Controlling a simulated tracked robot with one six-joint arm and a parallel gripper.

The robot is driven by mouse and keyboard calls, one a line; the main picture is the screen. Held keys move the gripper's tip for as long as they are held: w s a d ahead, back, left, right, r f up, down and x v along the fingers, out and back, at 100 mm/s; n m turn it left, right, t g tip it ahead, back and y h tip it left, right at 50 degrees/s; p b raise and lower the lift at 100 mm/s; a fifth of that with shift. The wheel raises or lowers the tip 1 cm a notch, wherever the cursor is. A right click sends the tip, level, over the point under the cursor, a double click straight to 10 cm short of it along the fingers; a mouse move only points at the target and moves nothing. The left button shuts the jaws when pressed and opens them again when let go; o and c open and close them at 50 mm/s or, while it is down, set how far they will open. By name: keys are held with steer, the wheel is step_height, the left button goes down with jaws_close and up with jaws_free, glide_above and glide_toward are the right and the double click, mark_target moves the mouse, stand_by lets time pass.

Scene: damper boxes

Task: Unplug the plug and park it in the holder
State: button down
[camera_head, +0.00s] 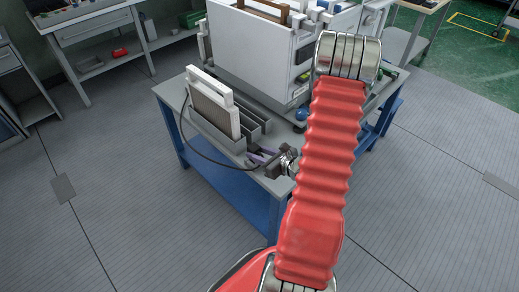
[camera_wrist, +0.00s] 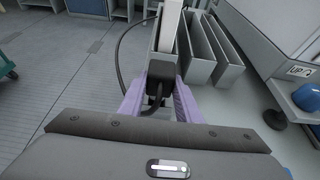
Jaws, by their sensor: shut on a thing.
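The black plug (camera_wrist: 161,86) sits between the two purple fingers of my gripper (camera_wrist: 162,78) in the wrist view. My gripper is shut on it. A black cable (camera_wrist: 119,62) leaves the plug and loops left, up to the upright white-framed box (camera_wrist: 171,22). In the head view, my gripper (camera_head: 262,157) is at the near end of the grey slotted rack (camera_head: 217,137), and the white-framed box (camera_head: 210,98) stands in that rack. The plug's front is hidden, so I cannot tell whether it is seated in a socket. I cannot make out a separate plug holder.
The rack has empty slots (camera_wrist: 222,50) to the right of the framed box. A large white cabinet (camera_head: 255,50) stands behind on the blue-legged table (camera_head: 235,197). A blue knob (camera_wrist: 306,97) is at the right. Open floor lies to the left.

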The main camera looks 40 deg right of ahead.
steer(key=shift+f, duration=1.3)
stand_by(0.8)
steer(key=c, duration=1.2)
jaws_free()
steer(key=shift+s, duration=0.1)
steer(key=v, duration=1.3)
steer(key=shift+s+r, duration=0.1)
steer(key=shift+s, duration=0.2)
